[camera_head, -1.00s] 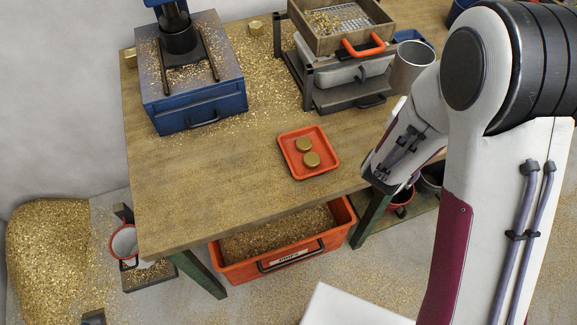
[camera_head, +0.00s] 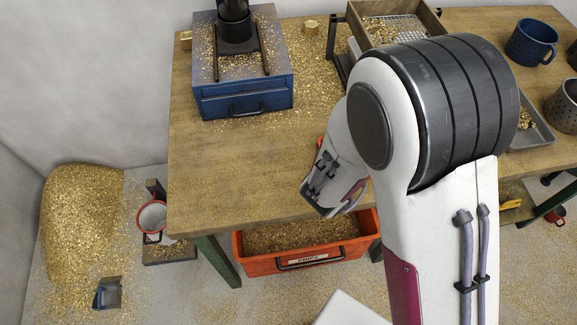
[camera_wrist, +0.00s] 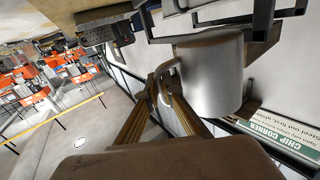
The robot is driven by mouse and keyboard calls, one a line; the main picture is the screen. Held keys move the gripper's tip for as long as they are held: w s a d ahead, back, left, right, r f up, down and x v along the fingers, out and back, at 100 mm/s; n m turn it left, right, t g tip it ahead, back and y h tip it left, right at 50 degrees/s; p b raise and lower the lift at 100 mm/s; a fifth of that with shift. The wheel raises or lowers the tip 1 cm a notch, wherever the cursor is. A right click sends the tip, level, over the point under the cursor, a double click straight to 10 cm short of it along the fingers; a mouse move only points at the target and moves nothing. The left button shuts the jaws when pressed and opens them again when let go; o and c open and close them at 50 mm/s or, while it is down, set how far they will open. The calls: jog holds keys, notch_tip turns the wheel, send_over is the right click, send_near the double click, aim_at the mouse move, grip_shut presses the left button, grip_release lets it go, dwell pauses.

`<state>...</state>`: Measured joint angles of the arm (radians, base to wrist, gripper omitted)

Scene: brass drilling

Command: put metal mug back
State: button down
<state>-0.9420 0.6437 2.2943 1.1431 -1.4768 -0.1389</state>
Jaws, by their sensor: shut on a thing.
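The metal mug (camera_wrist: 212,75) is a plain grey cylinder, large in the wrist view, with its handle toward my gripper (camera_wrist: 163,84). The gripper's brassy fingers are shut on the mug's handle. The mug appears held clear of the floor, with table edges and frames behind it. In the head view my arm hides both the mug and the fingers.
The wooden table (camera_head: 230,182) carries a blue machine base (camera_head: 243,95), a sieve box (camera_head: 425,17), a blue mug (camera_head: 530,42) and a perforated dark cup (camera_head: 563,106). An orange chip bin (camera_head: 310,256) sits below. A red-rimmed mug (camera_head: 153,218) stands low at left. Bare tabletop shows front left.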

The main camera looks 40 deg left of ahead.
jog(key=s+a+f+n+g+y, duration=0.1)
jog(key=s+a+n+y, duration=0.3)
jog(key=s+a, duration=1)
jog(key=s+a+f+n+g+y, duration=0.1)
jog(key=s+a+n+y, duration=0.3)
jog(key=s+a+y, duration=0.4)
jog(key=s+a, duration=0.6)
jog(key=s, duration=0.6)
jog(key=shift+a, duration=0.25)
jog(key=shift+w+f, duration=0.1)
jog(key=shift+f, duration=0.15)
jog(key=shift+f, duration=2.8)
jog(key=shift+f, duration=2.05)
jog(key=shift+f, duration=0.15)
